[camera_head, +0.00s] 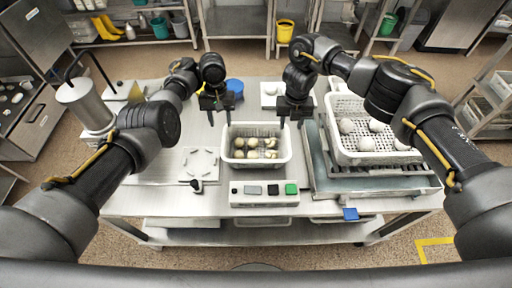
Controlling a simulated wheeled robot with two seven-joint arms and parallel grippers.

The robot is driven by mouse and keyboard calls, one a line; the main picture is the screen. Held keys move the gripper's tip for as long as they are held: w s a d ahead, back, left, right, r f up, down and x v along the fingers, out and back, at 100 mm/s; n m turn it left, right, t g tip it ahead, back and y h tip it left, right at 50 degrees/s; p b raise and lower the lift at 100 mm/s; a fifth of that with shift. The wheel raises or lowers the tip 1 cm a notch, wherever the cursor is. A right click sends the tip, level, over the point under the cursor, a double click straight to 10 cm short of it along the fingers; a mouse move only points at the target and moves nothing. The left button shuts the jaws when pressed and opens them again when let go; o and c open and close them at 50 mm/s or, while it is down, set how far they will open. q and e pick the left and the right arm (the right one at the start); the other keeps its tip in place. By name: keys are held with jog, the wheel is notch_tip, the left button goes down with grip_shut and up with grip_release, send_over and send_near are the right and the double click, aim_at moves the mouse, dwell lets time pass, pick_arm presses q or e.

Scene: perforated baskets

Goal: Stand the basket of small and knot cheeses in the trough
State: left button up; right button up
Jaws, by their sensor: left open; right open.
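A white basket (256,164) with several small yellowish cheeses stands upright at the middle of the steel table; which of them are knots is too small to tell. My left gripper (217,113) is open and empty above the basket's back left corner. My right gripper (291,116) is open and empty above its back right corner. Neither visibly holds the rim. A shallow grey metal trough (318,172) lies to the right. A larger white perforated basket (345,155) with several white balls stands over its right part, on a dark rack.
A control panel (264,201) with a green button is just in front of the middle basket. A light square plate (190,164) lies to the left, with a steel cylinder (88,108) behind it. A blue round item (235,87) and a white tray (270,94) are at the back.

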aim_at(224, 140)
pick_arm(q)
jog(key=shift+w+d+f, duration=0.15)
jog(key=shift+f, duration=0.45)
pick_arm(e)
jog(key=shift+w+d+f, duration=0.2)
jog(key=shift+w+f, duration=0.05)
jog(key=shift+f, duration=0.4)
pick_arm(q)
jog(key=f, duration=0.3)
jog(key=s+f, duration=0.1)
jog(key=f, duration=0.5)
jog(key=shift+s+f, duration=0.3)
jog(key=shift+s, duration=0.05)
pick_arm(e)
notch_tip(224, 140, down, 10)
jog(key=shift+s+r, duration=0.15)
jog(key=shift+r, duration=0.05)
pick_arm(q)
grip_shut()
pick_arm(e)
grip_shut()
